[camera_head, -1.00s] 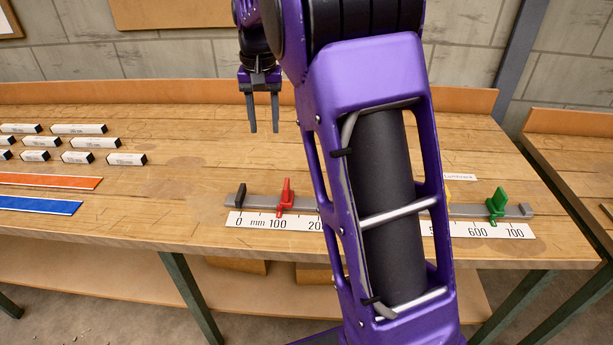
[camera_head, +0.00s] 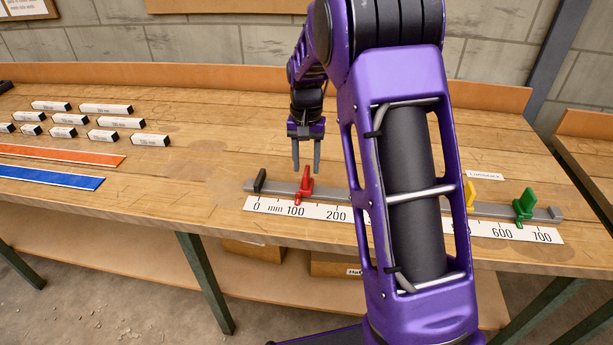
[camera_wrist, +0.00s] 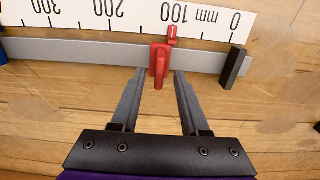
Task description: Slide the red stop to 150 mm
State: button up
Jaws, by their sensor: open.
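The red stop (camera_head: 305,186) sits on the grey rail (camera_head: 405,203), its pointer at about the 100 mark of the white scale (camera_head: 318,211). In the wrist view, the red stop (camera_wrist: 160,62) stands upright on the rail, its pointer tab beside the 100. My gripper (camera_head: 306,171) is open and empty, just above or behind the stop in the head view. In the wrist view my gripper (camera_wrist: 160,72) has its fingertips on either side of the stop's upright handle, with a gap on both sides. How far the fingertips are above the rail is hard to tell.
A black end block (camera_head: 260,180) closes the rail's zero end. A yellow stop (camera_head: 470,195) and a green stop (camera_head: 523,205) stand farther right. A blue thing (camera_wrist: 3,54) shows at the wrist view's left edge. Several labelled blocks (camera_head: 102,135) lie at the left.

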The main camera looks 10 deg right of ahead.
aim_at(307, 170)
jog(key=shift+f, duration=1.85)
grip_shut()
jog(key=shift+r, duration=0.1)
